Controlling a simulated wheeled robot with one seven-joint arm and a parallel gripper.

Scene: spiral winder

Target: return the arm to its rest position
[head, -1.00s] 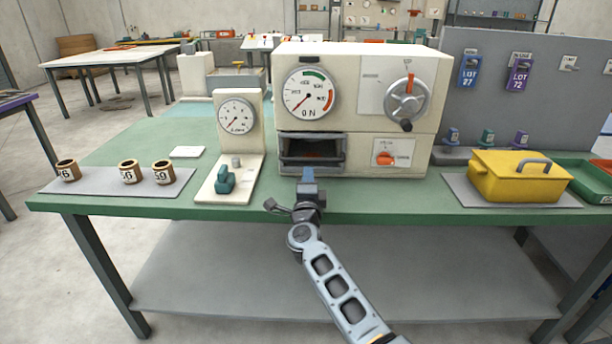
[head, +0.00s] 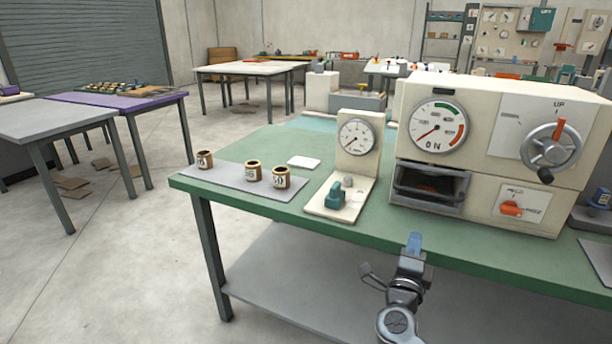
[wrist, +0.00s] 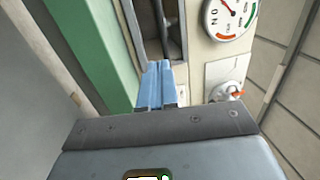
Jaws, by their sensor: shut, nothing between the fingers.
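My gripper (head: 414,243) is in front of the green table's (head: 330,230) front edge in the head view, below the open slot of the cream machine (head: 470,120). Its blue fingers are together with nothing between them. In the wrist view the blue fingers (wrist: 157,84) lie side by side and point toward the machine's dark slot (wrist: 158,30). I cannot tell from these frames how far the fingertips are from the machine. My arm reaches up from the bottom of the head view, and most of it is out of frame.
On the table stand a small gauge stand (head: 356,150) with a teal part (head: 335,196), and a grey mat (head: 225,183) with several labelled cups. The machine has a crank wheel (head: 553,146) and an orange knob (head: 511,209). Open floor (head: 130,260) lies to the left.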

